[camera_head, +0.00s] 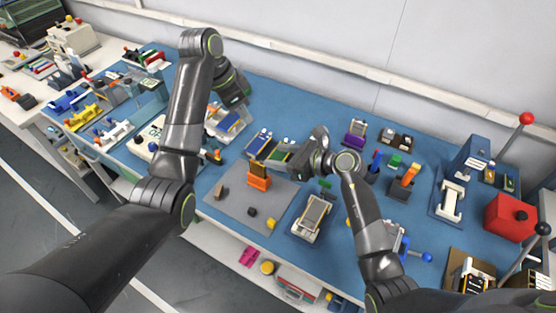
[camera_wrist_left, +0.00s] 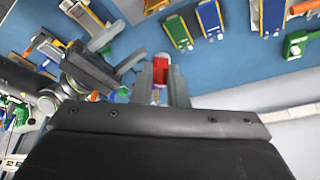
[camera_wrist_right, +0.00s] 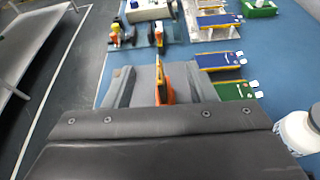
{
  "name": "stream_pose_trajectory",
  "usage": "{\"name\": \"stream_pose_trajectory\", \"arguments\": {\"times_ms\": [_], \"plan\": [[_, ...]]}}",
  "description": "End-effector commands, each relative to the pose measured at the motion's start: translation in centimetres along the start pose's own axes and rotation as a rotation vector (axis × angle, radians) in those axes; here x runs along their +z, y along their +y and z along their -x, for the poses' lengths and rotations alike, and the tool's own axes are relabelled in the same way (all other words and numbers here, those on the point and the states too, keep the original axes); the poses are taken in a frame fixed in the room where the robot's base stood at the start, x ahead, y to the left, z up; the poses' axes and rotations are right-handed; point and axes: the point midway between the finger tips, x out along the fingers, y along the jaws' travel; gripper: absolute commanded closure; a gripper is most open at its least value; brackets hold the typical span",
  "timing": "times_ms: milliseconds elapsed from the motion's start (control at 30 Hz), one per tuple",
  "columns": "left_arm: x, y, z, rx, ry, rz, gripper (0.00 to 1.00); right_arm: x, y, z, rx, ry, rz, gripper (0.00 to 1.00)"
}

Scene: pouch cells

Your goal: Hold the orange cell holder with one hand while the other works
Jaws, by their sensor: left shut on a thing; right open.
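The orange cell holder (camera_head: 259,182) stands upright on a grey mat (camera_head: 228,198), with a darker orange-brown plate rising from it. My right gripper (camera_head: 280,160) is open just right of the holder. In the right wrist view the holder (camera_wrist_right: 165,88) shows between the spread fingers; I cannot tell whether they touch it. My left gripper (camera_head: 238,103) is up behind the mat, apart from the holder. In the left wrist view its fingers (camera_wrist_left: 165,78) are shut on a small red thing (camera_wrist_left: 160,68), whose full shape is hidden. Blue (camera_head: 260,141) and green (camera_head: 279,156) pouch cells lie behind the holder.
A grey and white device (camera_head: 311,216) stands right of the mat. A red box (camera_head: 508,217) stands far right. Crowded racks and tools fill the left end.

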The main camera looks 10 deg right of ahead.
Motion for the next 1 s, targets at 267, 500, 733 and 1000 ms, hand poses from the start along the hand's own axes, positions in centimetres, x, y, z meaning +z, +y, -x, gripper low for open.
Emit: {"name": "stream_pose_trajectory", "arguments": {"times_ms": [267, 500, 733, 1000], "plan": [[0.0, 0.0, 0.0, 0.000, 0.000, 0.000, 1.00, -2.0, 0.7, -1.1, -0.016, 0.044, 0.044, 0.49], [0.0, 0.0, 0.0, 0.000, 0.000, 0.000, 1.00, -5.6, 0.5, -2.3, -0.015, 0.046, 0.039, 0.49], [0.0, 0.0, 0.0, 0.000, 0.000, 0.000, 1.00, -9.1, 0.3, -3.6, -0.016, 0.045, 0.040, 0.49], [0.0, 0.0, 0.0, 0.000, 0.000, 0.000, 1.00, -8.9, 0.2, -7.4, -0.016, 0.042, 0.042, 0.49]]}}
